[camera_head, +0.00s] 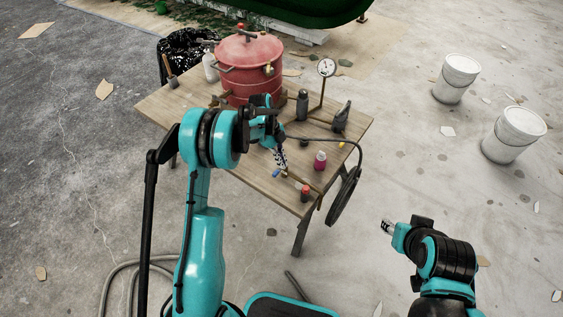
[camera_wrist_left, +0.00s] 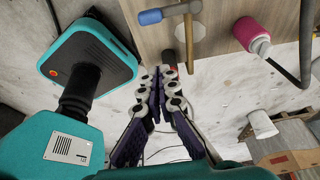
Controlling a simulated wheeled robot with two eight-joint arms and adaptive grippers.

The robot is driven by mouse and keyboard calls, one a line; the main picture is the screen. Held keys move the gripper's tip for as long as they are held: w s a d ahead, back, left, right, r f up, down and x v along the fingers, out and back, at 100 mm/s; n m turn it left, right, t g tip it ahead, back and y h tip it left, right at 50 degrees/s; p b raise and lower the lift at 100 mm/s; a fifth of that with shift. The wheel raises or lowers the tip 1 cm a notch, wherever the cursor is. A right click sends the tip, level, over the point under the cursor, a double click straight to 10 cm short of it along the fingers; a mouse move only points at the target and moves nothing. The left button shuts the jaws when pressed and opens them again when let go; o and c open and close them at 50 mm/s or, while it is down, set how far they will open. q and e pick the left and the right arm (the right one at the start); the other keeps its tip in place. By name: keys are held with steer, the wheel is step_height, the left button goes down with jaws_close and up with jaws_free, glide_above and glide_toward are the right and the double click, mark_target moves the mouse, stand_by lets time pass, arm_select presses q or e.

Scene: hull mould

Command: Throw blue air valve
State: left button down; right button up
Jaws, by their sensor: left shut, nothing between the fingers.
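The blue air valve handle (camera_head: 276,173) sits near the front edge of the wooden table, on a small brass fitting (camera_head: 285,172). My left gripper (camera_head: 281,160) is above the table, close to the valve in the head view. Its fingers (camera_wrist_left: 165,76) meet at the tips with nothing between them, and they show apart from the blue handle. My right gripper (camera_head: 388,227) is off to the right of the table; its fingers are too small to judge.
A red pressure pot (camera_head: 247,66) stands at the back of the table (camera_head: 180,102), with a gauge (camera_head: 326,68) on a stand. A pink bottle (camera_head: 320,160), a red-capped bottle (camera_head: 305,193) and a black hose (camera_head: 343,196) are near the valve. White buckets (camera_head: 456,79) stand on the floor.

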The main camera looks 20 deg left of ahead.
arm_select(q)
step_height(320, 180, down, 7)
steer(key=a+b, duration=0.1)
steer(key=b, duration=0.3)
steer(key=shift+w+a+f, duration=0.15)
steer(key=shift+w+f, duration=0.05)
steer(key=shift+w, duration=0.05)
steer(key=shift+w+a, duration=0.1)
